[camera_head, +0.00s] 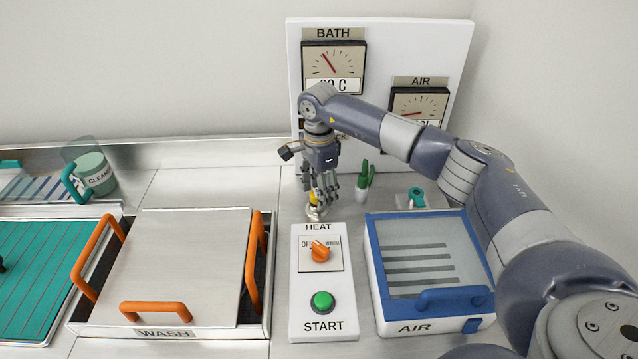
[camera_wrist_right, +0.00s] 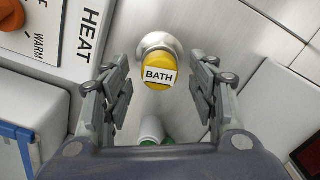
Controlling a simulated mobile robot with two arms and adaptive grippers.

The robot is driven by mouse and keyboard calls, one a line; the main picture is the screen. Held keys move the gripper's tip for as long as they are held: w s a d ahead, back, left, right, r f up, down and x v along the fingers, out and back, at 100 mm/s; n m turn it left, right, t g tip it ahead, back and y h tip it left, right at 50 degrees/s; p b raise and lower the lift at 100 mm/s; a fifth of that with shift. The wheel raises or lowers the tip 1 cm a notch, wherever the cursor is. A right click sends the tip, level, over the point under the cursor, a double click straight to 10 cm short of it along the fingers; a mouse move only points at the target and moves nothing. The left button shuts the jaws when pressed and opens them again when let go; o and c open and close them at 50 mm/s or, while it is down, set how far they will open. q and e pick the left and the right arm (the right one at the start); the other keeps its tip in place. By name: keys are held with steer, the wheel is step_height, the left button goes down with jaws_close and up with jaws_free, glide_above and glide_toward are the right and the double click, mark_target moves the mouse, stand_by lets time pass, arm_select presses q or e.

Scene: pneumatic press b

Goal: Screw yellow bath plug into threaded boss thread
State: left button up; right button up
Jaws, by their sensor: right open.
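The yellow bath plug (camera_wrist_right: 157,74), with a white BATH label, stands at the round metal threaded boss (camera_wrist_right: 157,43). I cannot tell how deep the plug sits in the boss. My right gripper (camera_head: 323,192) points down over the plug, behind the HEAT panel. In the wrist view the right gripper (camera_wrist_right: 160,100) is open, with one finger on each side of the plug and visible gaps between. In the head view the plug (camera_head: 315,198) is mostly hidden by the fingers, above the boss (camera_head: 316,213). My left gripper is not in view.
The HEAT and START panel (camera_head: 322,281) stands in front of the boss. A blue-framed AIR box (camera_head: 373,262) is to the right. A green and white object (camera_head: 364,181) stands close to the right gripper. The WASH lid (camera_head: 185,255) is left. The gauge board (camera_head: 381,60) rises behind.

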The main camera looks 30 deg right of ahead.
steer(key=shift+c, duration=0.6)
steer(key=c, duration=1)
steer(key=m, duration=0.5)
steer(key=shift+s, duration=0.1)
steer(key=shift+c, duration=0.2)
steer(key=m, duration=0.7)
steer(key=shift+s+a, duration=0.1)
steer(key=o, duration=0.8)
steer(key=shift+o, duration=0.2)
